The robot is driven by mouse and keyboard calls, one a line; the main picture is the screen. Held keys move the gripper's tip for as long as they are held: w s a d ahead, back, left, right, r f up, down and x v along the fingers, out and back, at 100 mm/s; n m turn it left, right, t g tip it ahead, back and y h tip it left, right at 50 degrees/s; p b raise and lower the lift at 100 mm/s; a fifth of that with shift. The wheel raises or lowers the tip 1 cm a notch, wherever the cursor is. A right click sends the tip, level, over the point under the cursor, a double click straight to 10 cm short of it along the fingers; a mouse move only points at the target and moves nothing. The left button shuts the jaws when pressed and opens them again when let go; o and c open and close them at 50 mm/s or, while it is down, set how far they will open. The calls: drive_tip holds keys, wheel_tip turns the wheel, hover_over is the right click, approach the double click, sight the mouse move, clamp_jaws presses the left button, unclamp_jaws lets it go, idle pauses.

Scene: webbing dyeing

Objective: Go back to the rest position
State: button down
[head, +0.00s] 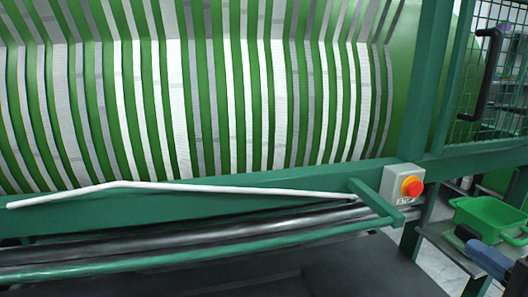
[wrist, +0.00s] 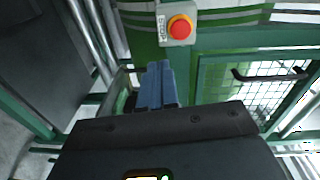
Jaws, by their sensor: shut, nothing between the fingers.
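My gripper (wrist: 157,72) shows in the wrist view as blue fingers pressed together, with nothing between them. In the head view my gripper (head: 466,238) enters at the lower right corner, its blue fingers just in front of a green tray (head: 490,232). It is apart from the red emergency button (head: 411,187) on its grey box, which is up and to the left. In the wrist view the button (wrist: 180,27) is ahead of the fingertips. The rest of my arm is mostly out of the head view.
A large green drum (head: 215,110) wrapped with white and grey webbing fills the back. A green frame beam (head: 240,190) carries a white bent rod (head: 140,186). Metal rollers (head: 200,240) run below. A mesh guard door (wrist: 270,80) with a dark handle (head: 490,75) is at the right.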

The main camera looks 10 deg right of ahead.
drive_tip(key=s+a+f+n+g+h, duration=0.25)
drive_tip(key=s+a+f+n, duration=0.35)
drive_tip(key=s+a+f, duration=0.5)
drive_tip(key=s+a+r+n+y, duration=0.1)
drive_tip(key=s+a+n, duration=0.4)
drive_tip(key=s, duration=0.4)
drive_tip(key=s+a+r+n+y, duration=0.1)
drive_tip(key=s+a+n, duration=0.5)
drive_tip(key=s, duration=0.3)
drive_tip(key=c, duration=1.8)
unclamp_jaws()
drive_tip(key=shift+a+r+y, duration=0.1)
drive_tip(key=shift+y, duration=0.15)
drive_tip(key=shift+c, duration=0.2)
